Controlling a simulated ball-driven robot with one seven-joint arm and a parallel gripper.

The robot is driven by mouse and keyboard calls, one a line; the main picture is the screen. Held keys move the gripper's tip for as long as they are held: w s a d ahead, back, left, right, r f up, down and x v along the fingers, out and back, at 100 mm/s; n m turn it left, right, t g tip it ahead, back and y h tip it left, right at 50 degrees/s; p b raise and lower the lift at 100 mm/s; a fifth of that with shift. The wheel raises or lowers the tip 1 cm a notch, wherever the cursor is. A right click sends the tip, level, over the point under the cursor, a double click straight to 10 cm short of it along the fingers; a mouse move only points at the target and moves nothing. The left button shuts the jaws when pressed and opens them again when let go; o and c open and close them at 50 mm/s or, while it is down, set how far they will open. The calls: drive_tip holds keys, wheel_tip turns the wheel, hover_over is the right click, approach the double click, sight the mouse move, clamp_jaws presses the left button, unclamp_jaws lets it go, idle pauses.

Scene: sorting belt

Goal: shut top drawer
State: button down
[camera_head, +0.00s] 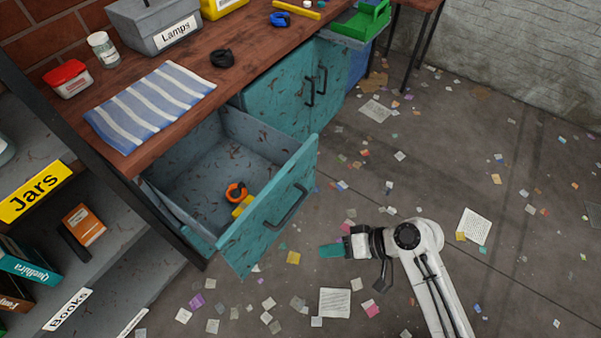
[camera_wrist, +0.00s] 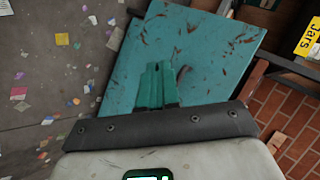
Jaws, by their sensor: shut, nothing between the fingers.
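The top drawer (camera_head: 270,219) is pulled out from under the wooden bench in the head view. Its teal front has a dark bar handle (camera_head: 289,208). Inside lie an orange ring-shaped item (camera_head: 236,192) and a yellow item (camera_head: 242,206). My gripper (camera_head: 330,250) is shut and empty, to the right of the drawer front and apart from it in the head view. In the wrist view, my gripper's teal fingers (camera_wrist: 156,68) point at a teal scuffed panel (camera_wrist: 190,50), which looks like the drawer front. The gap between fingers and panel is hard to judge.
The bench top (camera_head: 125,160) holds a striped cloth (camera_head: 150,105), a jar (camera_head: 104,50) and a grey Lamps box (camera_head: 155,25). A closed teal cabinet (camera_head: 290,90) stands beyond the drawer. Shelves (camera_head: 115,240) stand at left. The floor at right has only scattered paper scraps.

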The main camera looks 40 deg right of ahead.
drive_tip(key=w+d+r+m+t, duration=0.3)
drive_tip(key=m+t, duration=0.1)
drive_tip(key=m+t+h, duration=0.3)
drive_tip(key=m+t, duration=0.2)
drive_tip(key=t, duration=0.1)
approach(291, 168)
drive_tip(key=p+x, duration=0.1)
drive_tip(key=x, duration=0.6)
drive_tip(key=shift+d+p, duration=0.1)
drive_tip(key=shift+p, duration=0.2)
drive_tip(key=a+b+x, duration=0.1)
drive_tip(key=b+x, duration=0.9)
drive_tip(key=x, duration=1.8)
drive_tip(key=shift+w, duration=0.15)
